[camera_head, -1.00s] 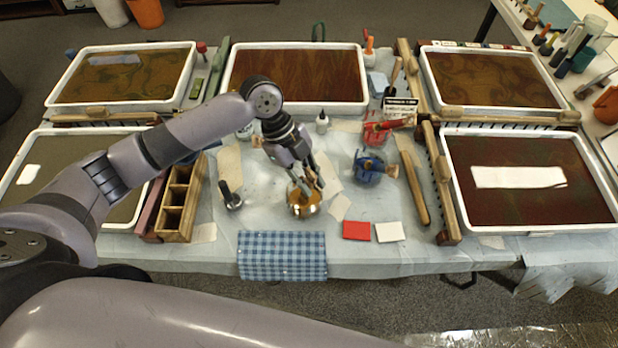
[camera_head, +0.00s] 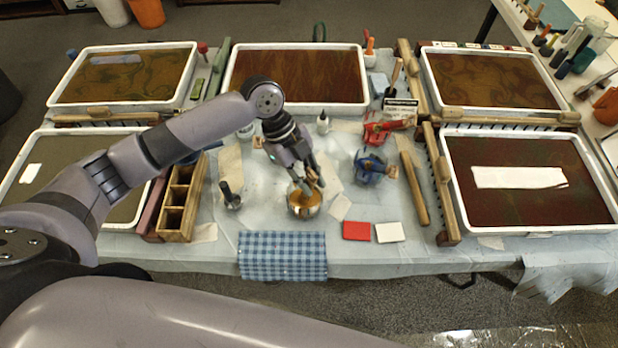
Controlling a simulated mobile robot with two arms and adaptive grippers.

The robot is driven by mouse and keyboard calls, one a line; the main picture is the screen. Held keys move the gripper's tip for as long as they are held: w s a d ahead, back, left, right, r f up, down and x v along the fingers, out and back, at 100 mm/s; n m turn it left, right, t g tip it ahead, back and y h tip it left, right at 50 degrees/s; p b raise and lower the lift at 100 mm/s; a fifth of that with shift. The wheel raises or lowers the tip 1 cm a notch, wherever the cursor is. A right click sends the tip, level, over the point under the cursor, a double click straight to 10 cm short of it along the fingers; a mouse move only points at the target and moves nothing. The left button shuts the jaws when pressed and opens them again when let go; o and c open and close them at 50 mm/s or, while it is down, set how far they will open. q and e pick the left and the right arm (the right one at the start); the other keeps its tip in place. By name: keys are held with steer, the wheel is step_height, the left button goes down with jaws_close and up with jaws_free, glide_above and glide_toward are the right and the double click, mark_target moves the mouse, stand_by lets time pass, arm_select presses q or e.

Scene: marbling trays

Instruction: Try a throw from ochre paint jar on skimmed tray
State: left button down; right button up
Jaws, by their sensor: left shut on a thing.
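The ochre paint jar (camera_head: 304,207), a metallic pot with ochre paint inside, stands upright on the covered table behind the checked cloth. My left gripper (camera_head: 306,187) is over its mouth, shut on a thin brownish tool, probably a whisk or brush. The tool's lower end is hidden in the jar. The near-left tray (camera_head: 105,222) has a plain grey-brown surface with a small white patch and looks like the skimmed one. My arm covers part of it. My right gripper is not in view.
A blue jar (camera_head: 369,168) and a red jar (camera_head: 377,128) stand to the right. A wooden rack (camera_head: 176,203) stands between the near-left tray and the ochre jar. A blue checked cloth (camera_head: 283,257) lies at the front edge. Other trays (camera_head: 446,185) line the back and right.

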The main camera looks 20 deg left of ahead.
mark_target(314, 174)
arm_select(q)
steer(key=shift+s+d+r+p, duration=0.15)
steer(key=shift+r+p, duration=0.75)
steer(key=shift+r, duration=0.05)
steer(key=shift+s+d+r+p, duration=0.1)
steer(key=shift+r+p, duration=0.8)
steer(key=shift+r, duration=0.1)
steer(key=shift+s+d+r+p, duration=0.15)
steer(key=shift+r+p, duration=0.75)
steer(key=shift+r, duration=0.05)
steer(key=shift+s+d+r+p, duration=0.15)
steer(key=shift+r+p, duration=0.5)
steer(key=shift+s+d+r+p, duration=0.1)
steer(key=shift+r+p, duration=0.5)
step_height(314, 174, up, 4)
steer(key=p, duration=0.4)
steer(key=shift+r, duration=0.1)
